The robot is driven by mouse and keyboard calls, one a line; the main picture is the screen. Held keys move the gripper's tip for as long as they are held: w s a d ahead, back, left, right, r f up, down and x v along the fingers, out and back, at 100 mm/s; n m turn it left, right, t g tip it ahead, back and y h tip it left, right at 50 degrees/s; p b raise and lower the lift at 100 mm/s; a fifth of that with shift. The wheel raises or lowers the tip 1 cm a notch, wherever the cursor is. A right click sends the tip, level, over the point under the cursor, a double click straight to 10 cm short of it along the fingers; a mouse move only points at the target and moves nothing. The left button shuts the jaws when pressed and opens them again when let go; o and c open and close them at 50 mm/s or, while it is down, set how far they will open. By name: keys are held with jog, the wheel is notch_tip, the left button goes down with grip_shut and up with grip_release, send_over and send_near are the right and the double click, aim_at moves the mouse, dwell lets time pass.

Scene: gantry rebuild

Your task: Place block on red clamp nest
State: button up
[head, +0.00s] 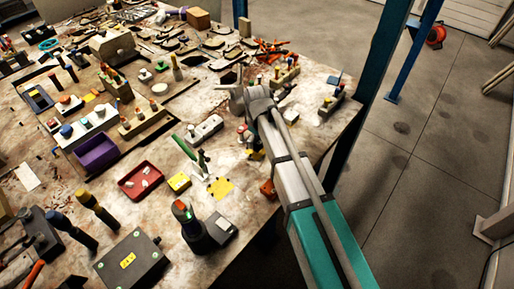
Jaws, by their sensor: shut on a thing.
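My arm reaches from the lower right over the workbench. My gripper (237,95) is at its far end, small and partly hidden by my own wrist. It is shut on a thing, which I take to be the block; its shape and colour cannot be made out. Red-orange clamp-like parts (270,48) lie beyond my gripper, toward the back edge of the bench. I cannot tell for sure whether they are the red clamp nest. The gap between my gripper and the bench top cannot be judged from this view.
The workbench (250,222) is crowded with tools and fixtures. A red tray (133,189) with small pale pieces, a purple bin (96,153) and a dark box (130,265) stand to the left. A blue post (384,65) rises beyond the right edge, with open floor past it.

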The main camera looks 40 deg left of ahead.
aim_at(257, 145)
jog(key=shift+f, duration=0.1)
dwell(0.3)
jog(key=shift+w+a+f+b, duration=0.3)
jog(key=shift+f+b, duration=0.15)
jog(key=shift+b, duration=0.1)
jog(key=shift+f+b, duration=1.45)
jog(key=shift+f, duration=0.05)
jog(key=shift+f, duration=0.15)
jog(key=o, duration=1.1)
jog(key=shift+c, duration=0.2)
jog(key=shift+r, duration=0.25)
notch_tip(257, 145, up, 12)
jog(key=p, duration=1.2)
